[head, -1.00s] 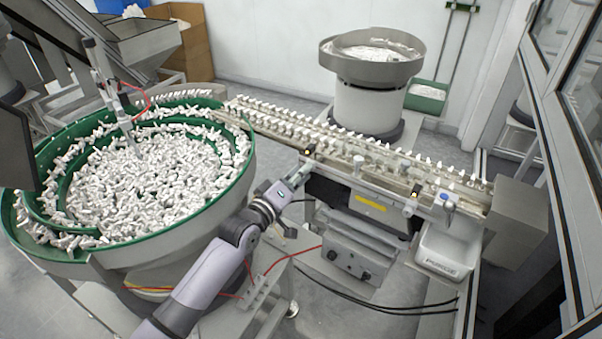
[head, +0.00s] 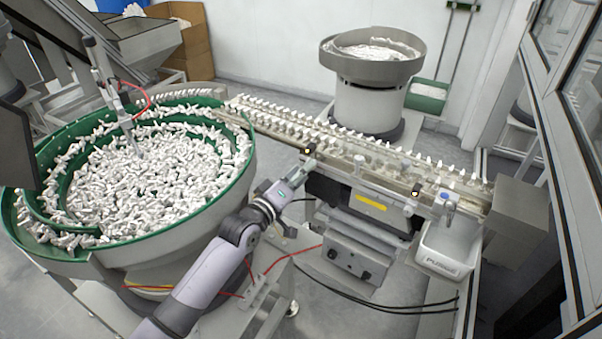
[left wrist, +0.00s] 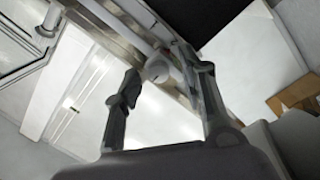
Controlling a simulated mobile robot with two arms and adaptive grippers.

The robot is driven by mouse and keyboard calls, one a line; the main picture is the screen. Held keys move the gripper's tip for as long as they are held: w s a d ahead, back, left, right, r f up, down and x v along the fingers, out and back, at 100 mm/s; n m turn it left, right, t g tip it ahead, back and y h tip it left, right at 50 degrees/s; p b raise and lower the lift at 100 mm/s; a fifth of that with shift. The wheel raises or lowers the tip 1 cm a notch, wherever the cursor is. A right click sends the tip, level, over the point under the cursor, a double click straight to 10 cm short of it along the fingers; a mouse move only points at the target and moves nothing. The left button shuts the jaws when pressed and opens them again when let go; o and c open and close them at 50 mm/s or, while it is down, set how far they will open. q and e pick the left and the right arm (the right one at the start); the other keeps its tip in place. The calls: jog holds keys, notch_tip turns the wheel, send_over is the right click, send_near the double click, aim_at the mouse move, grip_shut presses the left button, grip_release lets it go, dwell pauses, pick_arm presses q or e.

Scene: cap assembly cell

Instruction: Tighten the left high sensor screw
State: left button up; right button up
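The left high sensor (head: 307,151) is a small dark block with a yellow light at the left part of the feeder rail. My left gripper (head: 303,170) is just below and in front of it. In the left wrist view, my left gripper (left wrist: 163,72) has its two fingers spread apart. A small pale rounded part with a reddish spot (left wrist: 158,69) shows between and beyond the fingertips; it may be the screw, but I cannot tell. I see no clear contact with it. My right gripper is not in view.
A green-rimmed bowl (head: 245,178) full of white caps stands left of my arm. The rail (head: 345,160) carries rows of white parts. A second sensor (head: 415,193) sits further right, above a white bin (head: 447,250). A grey round feeder (head: 372,75) stands behind.

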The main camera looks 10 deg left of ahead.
pick_arm(q)
jog(key=v, duration=1.2)
jog(key=shift+f, duration=0.1)
